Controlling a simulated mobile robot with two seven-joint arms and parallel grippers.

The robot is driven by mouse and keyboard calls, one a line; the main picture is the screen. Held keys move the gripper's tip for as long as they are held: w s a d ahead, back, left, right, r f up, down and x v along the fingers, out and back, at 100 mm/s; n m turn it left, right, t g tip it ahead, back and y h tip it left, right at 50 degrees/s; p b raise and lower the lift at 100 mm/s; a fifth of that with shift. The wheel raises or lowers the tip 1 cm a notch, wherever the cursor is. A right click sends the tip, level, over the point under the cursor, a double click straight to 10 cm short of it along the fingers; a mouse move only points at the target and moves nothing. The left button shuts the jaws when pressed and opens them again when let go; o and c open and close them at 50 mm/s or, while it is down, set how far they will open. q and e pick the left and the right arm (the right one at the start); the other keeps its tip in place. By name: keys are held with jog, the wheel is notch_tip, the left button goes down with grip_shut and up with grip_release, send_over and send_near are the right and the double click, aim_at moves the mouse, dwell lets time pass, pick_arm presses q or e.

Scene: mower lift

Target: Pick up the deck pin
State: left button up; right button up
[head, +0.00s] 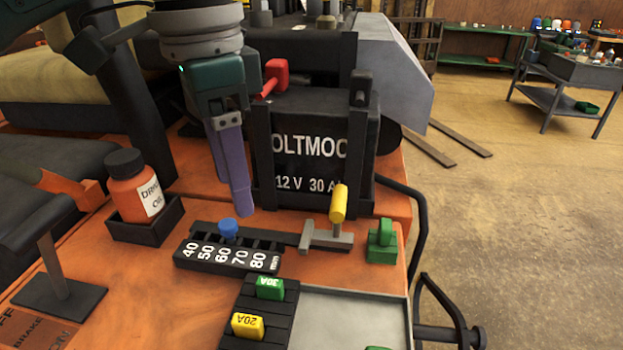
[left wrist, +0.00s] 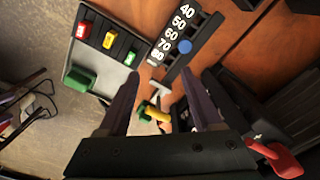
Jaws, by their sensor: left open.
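My left gripper (head: 243,212) is open and empty, pointing down above the orange deck in front of the black battery box. Its two fingers also show apart in the left wrist view (left wrist: 171,82). A blue-headed pin (head: 228,228) sits in the black slotted rack (head: 225,260) marked 40 to 80 mm, just below the fingertips in the head view. A yellow-handled pin (head: 338,203) stands upright at a grey bracket (head: 318,240) to the right. I cannot tell by a label which is the deck pin. My right gripper is not in view.
The battery box (head: 310,150) stands close behind the gripper. A drive oil bottle (head: 135,185) sits in a black holder at left. A green block (head: 381,243) is right of the bracket. A fuse strip (head: 262,310) and grey tray (head: 350,315) lie in front.

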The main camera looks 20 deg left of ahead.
pick_arm(q)
jog(key=n+b, duration=0.1)
jog(key=b, duration=0.2)
send_near(227, 223)
jog(key=shift+a, duration=0.2)
notch_tip(227, 223, down, 3)
jog(key=shift+f, duration=0.2)
jog(key=f, duration=0.2)
jog(key=f+p, duration=0.1)
jog(key=f, duration=0.2)
jog(key=shift+w+d+f, duration=0.15)
jog(key=shift+d+f, duration=0.15)
jog(key=shift+f, duration=0.1)
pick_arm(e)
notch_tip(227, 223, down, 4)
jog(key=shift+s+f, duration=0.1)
pick_arm(q)
jog(key=shift+c, duration=0.3)
grip_shut()
